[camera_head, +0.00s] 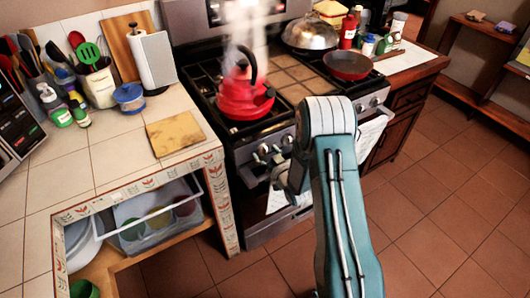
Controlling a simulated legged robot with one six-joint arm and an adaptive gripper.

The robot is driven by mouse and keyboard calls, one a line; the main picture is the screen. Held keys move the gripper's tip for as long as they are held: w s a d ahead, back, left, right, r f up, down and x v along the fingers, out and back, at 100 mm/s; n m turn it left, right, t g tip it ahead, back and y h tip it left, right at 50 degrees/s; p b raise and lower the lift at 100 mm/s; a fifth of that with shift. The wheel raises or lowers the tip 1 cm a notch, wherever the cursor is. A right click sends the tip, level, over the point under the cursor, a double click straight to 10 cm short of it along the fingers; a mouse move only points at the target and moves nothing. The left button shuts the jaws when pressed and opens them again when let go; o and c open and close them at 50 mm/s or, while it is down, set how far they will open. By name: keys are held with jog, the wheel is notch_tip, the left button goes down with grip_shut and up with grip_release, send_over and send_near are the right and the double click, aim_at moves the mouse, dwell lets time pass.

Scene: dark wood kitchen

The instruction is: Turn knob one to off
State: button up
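The stove (240,150) stands in the middle of the view, with several round knobs along its front panel. The leftmost knob (263,150) and the one beside it (287,141) show left of my arm; the frame does not label which is knob one, and their settings are too small to read. My gripper (283,178) is at the stove front, just below these two knobs. It is small, dark and partly hidden by my arm, so I cannot tell whether its fingers are open or touch a knob.
A steaming red kettle (245,97) stands on the left burner. A red pan (347,66) sits at the right, and a domed lid (310,33) behind. The tiled counter (60,165) is left of the stove. Open floor (450,210) lies to the right.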

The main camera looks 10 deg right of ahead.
dwell(0.3)
jog(key=v, duration=1.2)
